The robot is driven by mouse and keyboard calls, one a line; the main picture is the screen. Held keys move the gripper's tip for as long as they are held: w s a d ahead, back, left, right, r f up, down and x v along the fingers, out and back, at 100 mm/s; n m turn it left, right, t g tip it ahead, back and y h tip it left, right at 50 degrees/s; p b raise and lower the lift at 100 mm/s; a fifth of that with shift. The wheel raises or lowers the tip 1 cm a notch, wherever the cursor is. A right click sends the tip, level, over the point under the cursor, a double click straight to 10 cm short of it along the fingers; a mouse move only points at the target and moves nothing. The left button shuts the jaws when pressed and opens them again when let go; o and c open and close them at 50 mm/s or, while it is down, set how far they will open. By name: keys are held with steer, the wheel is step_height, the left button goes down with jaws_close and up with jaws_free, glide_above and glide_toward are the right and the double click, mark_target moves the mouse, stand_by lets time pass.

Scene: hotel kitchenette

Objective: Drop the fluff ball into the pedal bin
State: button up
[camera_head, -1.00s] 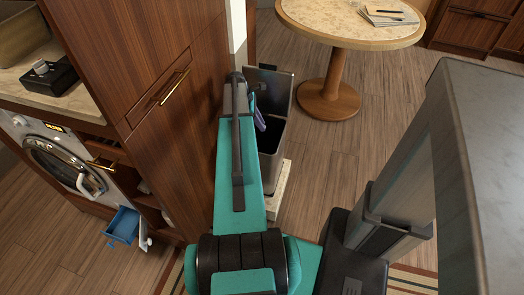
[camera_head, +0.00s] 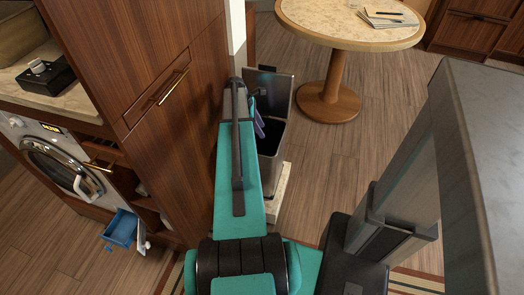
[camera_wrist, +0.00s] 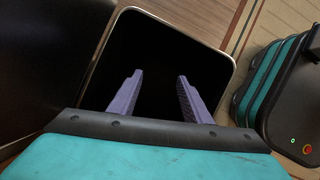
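The pedal bin (camera_head: 271,138) stands with its lid (camera_head: 276,84) raised, beside the tall wooden cabinet. In the wrist view its pale rim (camera_wrist: 195,23) surrounds a black, unlit inside. My gripper (camera_wrist: 157,84) points into the bin's opening, its two purple fingers well apart. I see nothing between them. In the head view one purple finger of it shows at the bin's mouth, partly behind my arm. I do not see the fluff ball in any view; the bin's inside is too dark to tell what lies there.
The tall wooden cabinet (camera_head: 170,110) stands close on the left of my arm. A round table (camera_head: 350,30) stands behind the bin. A washing machine (camera_head: 60,165) and an open blue drawer (camera_head: 121,229) are at the left. The floor (camera_head: 335,165) right of the bin is clear.

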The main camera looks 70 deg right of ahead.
steer(key=shift+r, duration=0.1)
steer(key=p+v, duration=0.1)
steer(key=v, duration=1.2)
steer(key=shift+r, duration=0.3)
stand_by(0.6)
